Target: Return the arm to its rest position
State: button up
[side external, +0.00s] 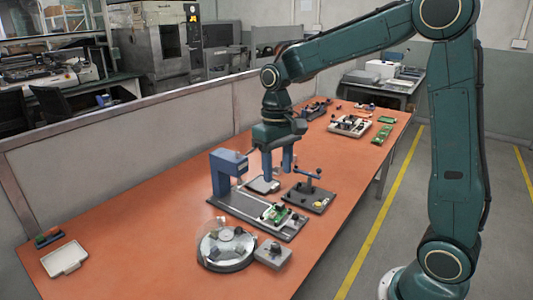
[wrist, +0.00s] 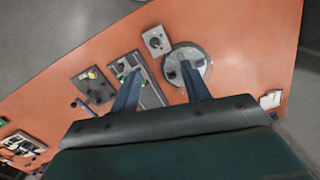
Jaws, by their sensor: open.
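My gripper (side external: 277,165) points down above the orange table (side external: 150,228), near the middle of its length. Its two blue fingers are apart with nothing between them. In the side external view it is beside a blue press-like fixture (side external: 222,172) and a dark fixture with a blue lever (side external: 308,196). In the wrist view my gripper (wrist: 160,92) shows its spread fingers over the table (wrist: 235,55).
A round metal turntable (side external: 226,248) and a small grey box (side external: 273,254) stand at the front. A white tray (side external: 64,259) lies at the left end. A board fixture (side external: 350,125) and green boards (side external: 383,133) lie farther back. The left-centre table is clear.

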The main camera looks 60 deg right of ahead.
jog(key=s+a+r+n+t, duration=0.1)
jog(key=s+r+t, duration=0.2)
jog(key=s, duration=0.6)
jog(key=s+a+r+n+t, duration=0.1)
jog(key=s+a+r+t, duration=0.1)
jog(key=s, duration=0.8)
jog(key=shift+a+r+t+h, duration=0.3)
jog(key=shift+r+t, duration=0.2)
jog(key=shift+t, duration=0.2)
